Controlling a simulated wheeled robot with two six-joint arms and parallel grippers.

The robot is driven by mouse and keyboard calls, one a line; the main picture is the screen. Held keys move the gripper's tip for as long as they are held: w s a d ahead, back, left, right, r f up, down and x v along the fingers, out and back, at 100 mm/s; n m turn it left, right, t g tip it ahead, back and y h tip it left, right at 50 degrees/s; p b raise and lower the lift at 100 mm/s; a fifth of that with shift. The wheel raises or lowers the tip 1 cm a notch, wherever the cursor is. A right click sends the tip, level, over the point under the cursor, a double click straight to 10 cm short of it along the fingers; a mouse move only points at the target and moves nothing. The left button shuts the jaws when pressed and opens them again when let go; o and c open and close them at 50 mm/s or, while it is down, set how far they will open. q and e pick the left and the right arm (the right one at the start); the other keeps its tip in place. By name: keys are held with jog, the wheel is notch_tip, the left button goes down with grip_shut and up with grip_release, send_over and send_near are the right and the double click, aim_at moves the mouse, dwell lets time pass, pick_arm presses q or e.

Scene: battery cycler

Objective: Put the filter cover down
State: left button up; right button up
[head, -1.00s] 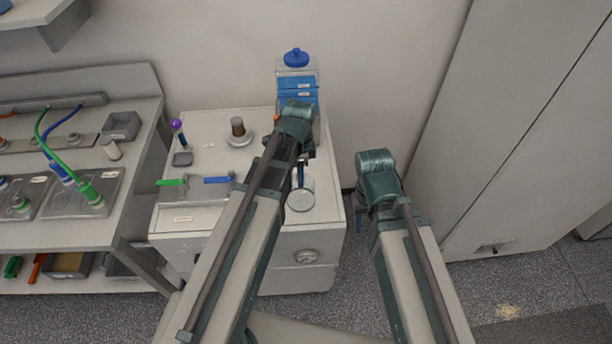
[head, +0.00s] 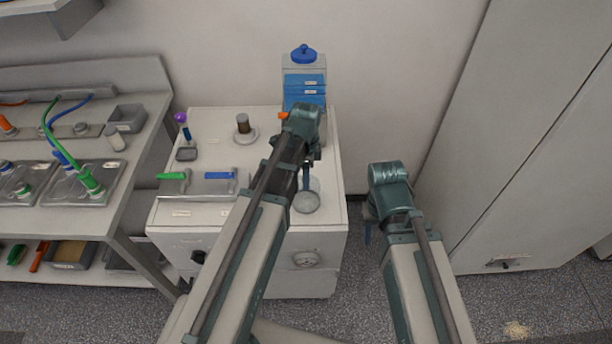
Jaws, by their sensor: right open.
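The filter cover appears to be the clear round cup with a pale disc-shaped end (head: 306,202), at the right front of the white cabinet top. My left gripper (head: 307,180) points down over it, and its dark fingers meet the cover's back edge. The fingers look shut on it, though the arm hides part of the grip. I cannot tell whether the cover touches the cabinet top. A brown cylinder (head: 242,120), perhaps the filter, stands on a pale round base further back. My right gripper (head: 368,232) is open and empty beside the cabinet, mostly behind its own wrist.
The white cabinet (head: 200,240) carries green (head: 172,176) and blue (head: 220,176) handles at left. A blue-filled jar (head: 305,88) stands behind my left wrist. A workbench (head: 125,195) is at left, a tall locker (head: 500,150) at right. Some cabinet top right of the cover is clear.

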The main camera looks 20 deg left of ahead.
pick_arm(q)
jog(key=shift+o, duration=0.5)
jog(key=shift+r, duration=0.1)
notch_tip(320, 180, up, 12)
jog(key=p, duration=1.2)
jog(key=s+d+n+y, duration=0.1)
jog(key=s+d+n, duration=0.9)
jog(key=s, duration=0.4)
jog(key=shift+s+d+r+n, duration=0.15)
jog(key=shift+d+n, duration=0.1)
jog(key=shift+n, duration=0.25)
notch_tip(320, 180, down, 6)
jog(key=b, duration=0.5)
jog(key=shift+r, duration=0.1)
